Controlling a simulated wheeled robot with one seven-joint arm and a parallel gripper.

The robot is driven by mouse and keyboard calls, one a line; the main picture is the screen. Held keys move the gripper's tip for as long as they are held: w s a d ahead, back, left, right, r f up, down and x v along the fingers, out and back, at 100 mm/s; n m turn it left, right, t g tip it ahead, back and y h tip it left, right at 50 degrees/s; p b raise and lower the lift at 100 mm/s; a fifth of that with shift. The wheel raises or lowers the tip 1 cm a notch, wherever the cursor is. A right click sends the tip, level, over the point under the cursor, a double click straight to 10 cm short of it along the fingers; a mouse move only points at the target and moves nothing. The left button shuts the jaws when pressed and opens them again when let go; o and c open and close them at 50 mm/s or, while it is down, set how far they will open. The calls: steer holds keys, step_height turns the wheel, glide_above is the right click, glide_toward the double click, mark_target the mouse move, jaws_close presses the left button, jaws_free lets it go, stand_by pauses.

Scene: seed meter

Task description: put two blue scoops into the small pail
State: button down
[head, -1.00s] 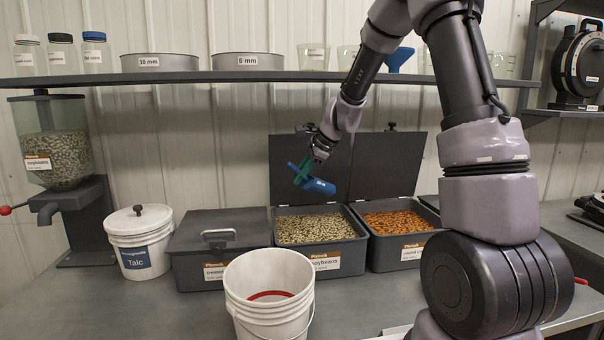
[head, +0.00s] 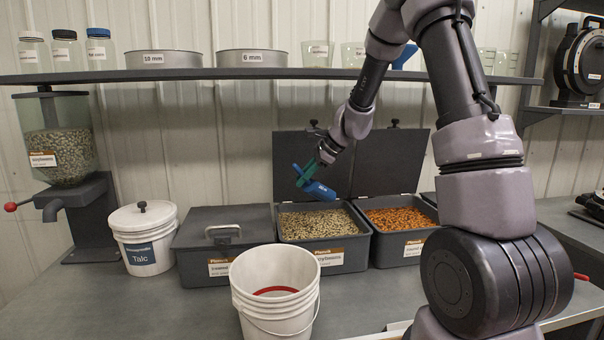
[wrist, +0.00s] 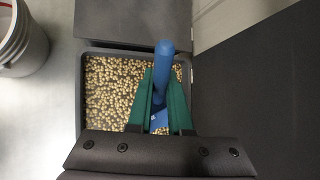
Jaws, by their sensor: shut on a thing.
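A blue scoop (head: 320,190) is held in my gripper (head: 318,168), above the open bin of pale beans (head: 311,223). In the wrist view the green fingers of my gripper (wrist: 162,108) are shut on the blue scoop (wrist: 163,62), with the bean bin (wrist: 105,90) below. The scoop hangs clear of the beans; whether it carries any I cannot tell. The white pail (head: 275,285) stands open at the front with a red ring or line inside. It shows at the upper left of the wrist view (wrist: 28,45).
A lidded dark bin (head: 222,238) and a lidded Talc pail (head: 144,240) stand left of the bean bin. An open bin of orange seeds (head: 400,220) stands to the right. Raised lids (head: 385,160) stand behind the bins. A shelf (head: 270,74) crosses above.

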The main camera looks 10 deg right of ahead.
mark_target(311, 182)
steer(key=shift+w+d+f+m+g+y, duration=0.15)
steer(key=shift+w+d+f+m+y, duration=0.1)
steer(key=shift+d+f+y, duration=0.35)
steer(key=shift+w+d+f+m+g+y, duration=0.15)
steer(key=shift+w+d+f+y, duration=0.05)
steer(key=shift+d+f+y, duration=0.35)
steer(key=shift+w+f, duration=0.1)
steer(key=shift+f, duration=0.25)
steer(key=shift+w+d+f, duration=0.15)
steer(key=shift+d+f, duration=0.25)
steer(key=shift+f, duration=0.45)
steer(key=shift+w+d+f, duration=0.1)
steer(key=shift+d+f, duration=0.3)
steer(key=shift+f, duration=0.45)
steer(key=shift+s+a+f+n+t+h, duration=0.15)
steer(key=shift+a+f+n+t+h, duration=0.3)
steer(key=shift+f+h, duration=1.4)
steer(key=shift+s+a+f+n+t+h, duration=0.15)
steer(key=shift+f+n+t+h, duration=0.75)
steer(key=shift+f, duration=1.65)
steer(key=shift+s+a+f+n+t+h, duration=0.1)
steer(key=shift+a+f+n+t+h, duration=0.2)
steer(key=shift+f+h, duration=1.7)
step_height(311, 182, up, 14)
steer(key=s+a, duration=0.1)
steer(key=a, duration=0.1)
steer(key=shift+a+r, duration=0.2)
steer(key=shift+a, duration=0.1)
